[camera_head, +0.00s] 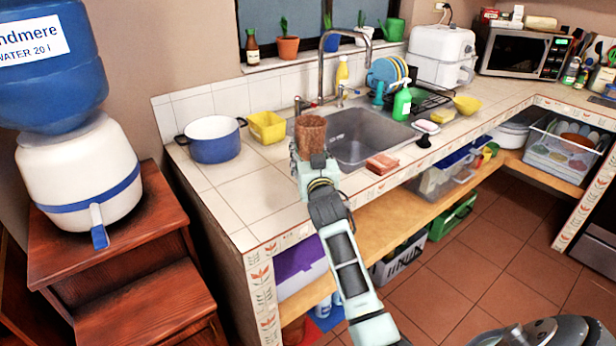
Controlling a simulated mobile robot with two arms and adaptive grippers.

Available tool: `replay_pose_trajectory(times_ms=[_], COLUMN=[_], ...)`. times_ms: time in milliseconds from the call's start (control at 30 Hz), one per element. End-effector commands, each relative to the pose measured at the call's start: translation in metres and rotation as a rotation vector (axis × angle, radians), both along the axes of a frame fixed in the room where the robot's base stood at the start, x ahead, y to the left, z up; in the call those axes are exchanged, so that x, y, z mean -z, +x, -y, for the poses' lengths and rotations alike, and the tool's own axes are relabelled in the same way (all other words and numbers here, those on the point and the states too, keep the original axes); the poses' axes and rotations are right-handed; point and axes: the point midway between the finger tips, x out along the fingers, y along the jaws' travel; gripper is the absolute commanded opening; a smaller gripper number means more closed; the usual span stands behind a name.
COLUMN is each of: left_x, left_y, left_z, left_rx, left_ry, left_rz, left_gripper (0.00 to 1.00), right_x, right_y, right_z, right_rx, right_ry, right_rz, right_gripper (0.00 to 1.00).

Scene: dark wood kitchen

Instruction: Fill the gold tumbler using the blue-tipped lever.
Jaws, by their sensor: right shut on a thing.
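The gold-brown tumbler (311,132) is upright over the counter's front part, just left of the sink. My right gripper (313,160) is shut on it from the near side; the gripper partly hides the tumbler's lower part. The water dispenser (75,180) is white with a blue band and stands at the left, with a large blue bottle (45,75) on top. Its blue-tipped lever (99,228) hangs at the front, well to the left of the tumbler and apart from it. My left gripper is not in view.
The dispenser stands on a stepped wooden stand (150,255). A blue pot (213,143) and a yellow container (267,127) sit on the counter between dispenser and tumbler. The sink (365,140), its tall faucet (321,70) and a pink sponge (382,163) are close to the tumbler's right.

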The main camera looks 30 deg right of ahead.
Motion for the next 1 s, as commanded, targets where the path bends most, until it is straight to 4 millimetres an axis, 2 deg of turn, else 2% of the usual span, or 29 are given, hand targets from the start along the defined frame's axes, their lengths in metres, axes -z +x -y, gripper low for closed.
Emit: replay_pose_trajectory(times_ms=[167,433,767,800,1000], left_x=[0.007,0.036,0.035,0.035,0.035], left_y=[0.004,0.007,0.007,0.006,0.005], left_z=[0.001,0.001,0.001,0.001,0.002], left_rx=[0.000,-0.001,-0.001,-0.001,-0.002], left_ry=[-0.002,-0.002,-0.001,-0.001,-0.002], left_rz=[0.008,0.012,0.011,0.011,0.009], left_gripper=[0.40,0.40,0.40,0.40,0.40], right_x=[0.005,0.037,0.037,0.040,0.039], right_y=[0.002,0.002,0.002,0.002,0.002], right_z=[-0.003,-0.003,-0.003,-0.003,-0.003], right_rx=[0.000,0.000,0.000,0.000,0.000], right_ry=[-0.002,-0.001,-0.001,0.001,0.000], right_rz=[0.004,0.002,0.002,-0.002,-0.001], right_gripper=[0.12,0.12,0.12,0.55,0.72])
